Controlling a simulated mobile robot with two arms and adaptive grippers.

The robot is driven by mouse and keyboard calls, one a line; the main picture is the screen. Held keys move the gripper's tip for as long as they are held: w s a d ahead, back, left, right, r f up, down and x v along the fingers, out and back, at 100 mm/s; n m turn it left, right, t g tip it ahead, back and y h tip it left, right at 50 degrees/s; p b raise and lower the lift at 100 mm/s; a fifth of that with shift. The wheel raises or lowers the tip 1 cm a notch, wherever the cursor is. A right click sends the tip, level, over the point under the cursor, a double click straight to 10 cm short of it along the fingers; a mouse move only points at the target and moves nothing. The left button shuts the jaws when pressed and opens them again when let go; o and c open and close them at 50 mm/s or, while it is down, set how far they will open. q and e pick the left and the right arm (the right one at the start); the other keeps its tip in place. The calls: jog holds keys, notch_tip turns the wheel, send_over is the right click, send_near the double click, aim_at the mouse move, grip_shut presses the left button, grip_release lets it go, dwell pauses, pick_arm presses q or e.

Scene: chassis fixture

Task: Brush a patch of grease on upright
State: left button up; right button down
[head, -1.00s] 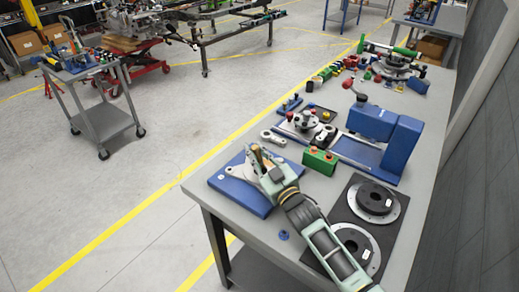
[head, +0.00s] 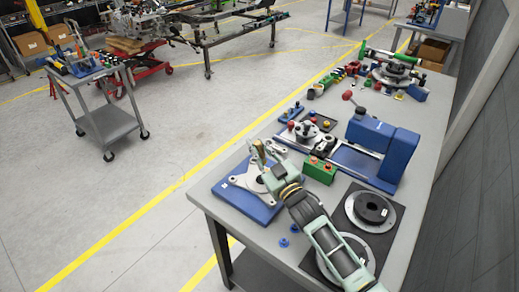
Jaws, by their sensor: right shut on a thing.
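The upright appears to be the silver-grey metal part (head: 244,180) lying on a blue fixture plate (head: 262,214) at the near left of the bench. My right gripper (head: 267,149) reaches over the back of this plate from the lower right. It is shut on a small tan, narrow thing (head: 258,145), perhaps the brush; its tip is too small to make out. I cannot tell whether it touches the upright. My forearm and wrist hide the plate's right part. No grease patch can be made out. My left gripper is not in view.
Black and silver discs (head: 370,210) lie at right. Small blue caps (head: 283,242) lie near the bench's front.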

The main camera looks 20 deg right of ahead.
notch_tip(320, 180, up, 3)
jog(key=p, duration=0.3)
dwell(0.6)
